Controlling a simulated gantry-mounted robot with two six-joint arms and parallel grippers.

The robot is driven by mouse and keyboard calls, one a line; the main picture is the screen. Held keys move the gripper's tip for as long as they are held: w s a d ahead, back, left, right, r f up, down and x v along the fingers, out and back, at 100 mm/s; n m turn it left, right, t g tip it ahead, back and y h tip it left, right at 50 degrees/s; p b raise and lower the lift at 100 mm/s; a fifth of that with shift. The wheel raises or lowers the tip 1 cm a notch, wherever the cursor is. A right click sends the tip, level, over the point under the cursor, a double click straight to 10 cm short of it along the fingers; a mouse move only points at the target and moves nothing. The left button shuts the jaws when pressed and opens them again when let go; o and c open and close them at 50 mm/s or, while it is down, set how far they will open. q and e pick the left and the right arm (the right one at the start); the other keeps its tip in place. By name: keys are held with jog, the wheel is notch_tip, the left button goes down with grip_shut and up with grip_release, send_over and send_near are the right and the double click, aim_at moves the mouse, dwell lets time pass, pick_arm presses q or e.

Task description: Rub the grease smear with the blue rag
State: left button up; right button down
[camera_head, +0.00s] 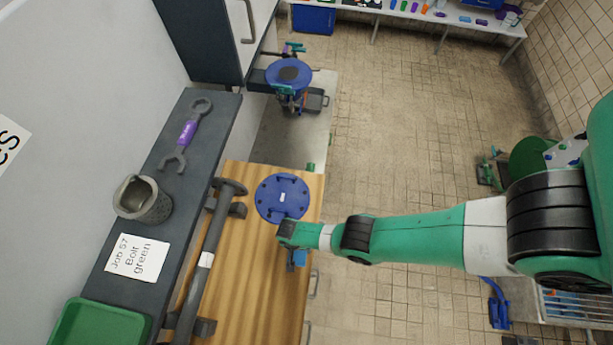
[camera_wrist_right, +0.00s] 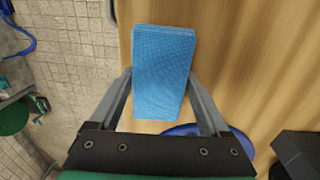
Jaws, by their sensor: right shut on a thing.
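My right gripper (camera_head: 292,262) comes in from the right, low over the right edge of the wooden bench top (camera_head: 255,290). It is shut on the blue rag (camera_head: 301,258), a small block-like folded cloth. In the right wrist view the rag (camera_wrist_right: 163,72) sits between the two grey fingers over the wood. I cannot tell whether the rag touches the wood. No grease smear is distinguishable in either view; the arm and rag cover part of the bench. My left gripper is not in view.
A round blue flange cover (camera_head: 283,186) lies on the bench just beyond my gripper. A long grey bar tool (camera_head: 213,240) rests on brackets to the left. A dark shelf (camera_head: 185,205) holds a wrench (camera_head: 186,133), grey cup (camera_head: 143,200), note (camera_head: 137,258) and green tray (camera_head: 100,322).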

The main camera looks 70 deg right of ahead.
jog(key=shift+t, duration=0.7)
jog(key=w+r, duration=0.1)
jog(key=w, duration=0.1)
jog(key=w+a+r+p, duration=0.1)
jog(key=w, duration=0.1)
jog(key=w+r+p, duration=0.1)
jog(key=w, duration=0.1)
jog(key=shift+w+a, duration=0.25)
jog(key=shift+w, duration=0.1)
jog(key=c, duration=1.6)
grip_release()
jog(key=r+p, duration=0.1)
jog(key=s+r+p, duration=0.1)
jog(key=r+p, duration=0.1)
jog(key=c, duration=1.6)
grip_release()
jog(key=shift+s+d+f, duration=0.1)
jog(key=shift+s+f, duration=0.05)
pick_arm(q)
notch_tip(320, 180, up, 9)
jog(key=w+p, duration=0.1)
jog(key=p, duration=0.2)
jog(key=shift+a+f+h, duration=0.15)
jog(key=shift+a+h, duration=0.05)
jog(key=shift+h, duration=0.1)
pick_arm(e)
jog(key=c, duration=1.6)
grip_release()
notch_tip(320, 180, up, 3)
jog(key=shift+s, duration=0.1)
